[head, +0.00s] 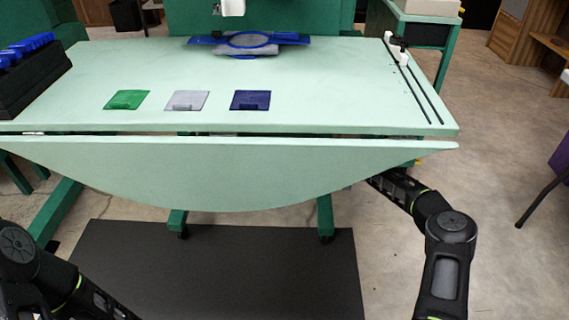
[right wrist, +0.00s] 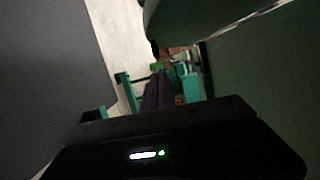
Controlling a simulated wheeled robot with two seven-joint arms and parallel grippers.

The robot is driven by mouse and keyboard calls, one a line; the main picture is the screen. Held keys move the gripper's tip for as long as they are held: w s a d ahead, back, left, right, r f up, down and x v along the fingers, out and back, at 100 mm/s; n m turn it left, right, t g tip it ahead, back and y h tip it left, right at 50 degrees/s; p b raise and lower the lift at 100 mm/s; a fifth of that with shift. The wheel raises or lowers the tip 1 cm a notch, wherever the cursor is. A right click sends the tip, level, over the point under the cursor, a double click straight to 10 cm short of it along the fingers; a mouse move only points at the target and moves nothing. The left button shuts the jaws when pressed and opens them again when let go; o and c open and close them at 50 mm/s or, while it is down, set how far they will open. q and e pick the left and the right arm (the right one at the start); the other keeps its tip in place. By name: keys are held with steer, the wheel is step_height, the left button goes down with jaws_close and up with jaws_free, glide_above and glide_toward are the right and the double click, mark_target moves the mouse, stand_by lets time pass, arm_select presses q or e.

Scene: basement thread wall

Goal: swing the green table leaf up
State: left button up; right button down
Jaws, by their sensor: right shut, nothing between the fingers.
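The pale green table leaf (head: 230,172) is a half-moon panel along the front edge of the green table (head: 300,90). It slopes down toward me, with a narrow dark gap between it and the tabletop. My right arm reaches in from the lower right, and its far end passes behind the leaf's right side, so that gripper is hidden in the head view. In the right wrist view my right gripper (right wrist: 158,88) is shut and empty, with a dark green panel close beside it; I cannot tell whether they touch. My left gripper is out of view; only its arm shows lower left.
Green, grey and blue squares (head: 250,100) lie on the tabletop. A dark mat (head: 220,265) covers the floor below.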

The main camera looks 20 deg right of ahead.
mark_target(250, 195)
arm_select(q)
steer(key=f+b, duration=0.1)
steer(key=b, duration=0.1)
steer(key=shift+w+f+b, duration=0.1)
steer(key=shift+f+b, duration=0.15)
steer(key=shift+b, duration=0.05)
arm_select(e)
steer(key=s+a, duration=0.1)
steer(key=a, duration=0.2)
steer(key=s+a, duration=0.1)
steer(key=a, duration=0.2)
steer(key=s+a, duration=0.1)
steer(key=a, duration=0.2)
steer(key=shift+s+r, duration=0.1)
steer(key=shift+s, duration=0.1)
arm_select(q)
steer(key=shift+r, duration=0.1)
